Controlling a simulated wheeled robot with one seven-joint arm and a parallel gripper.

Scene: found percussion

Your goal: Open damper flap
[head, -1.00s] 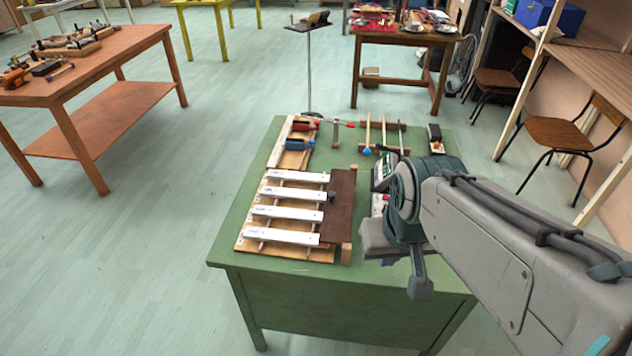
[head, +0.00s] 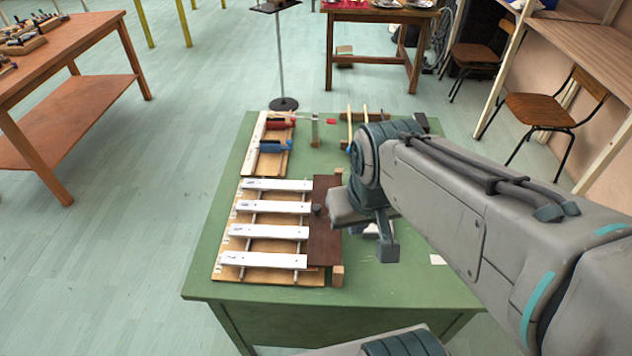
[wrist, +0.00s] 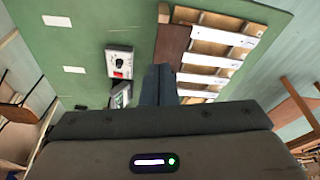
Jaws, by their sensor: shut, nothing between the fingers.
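The damper flap (head: 325,244) is a dark brown board along the right ends of several white bars (head: 270,232). It has a small dark knob (head: 317,209) near its left edge. It also shows in the wrist view (wrist: 171,48), just ahead and to the right of the fingers. Whether it covers the bar ends is not clear. My gripper (wrist: 158,68) is shut and empty, its fingertips close to the flap's edge in the wrist view. In the head view the wrist hangs over the flap's right side and hides the fingertips; contact cannot be told.
The bars and flap sit on a wooden base (head: 268,274) on a green table (head: 208,268). Red and blue clamps (head: 278,126) lie behind them. A white-and-grey box (wrist: 119,63) stands beside the flap in the wrist view. The table's left edge strip is clear.

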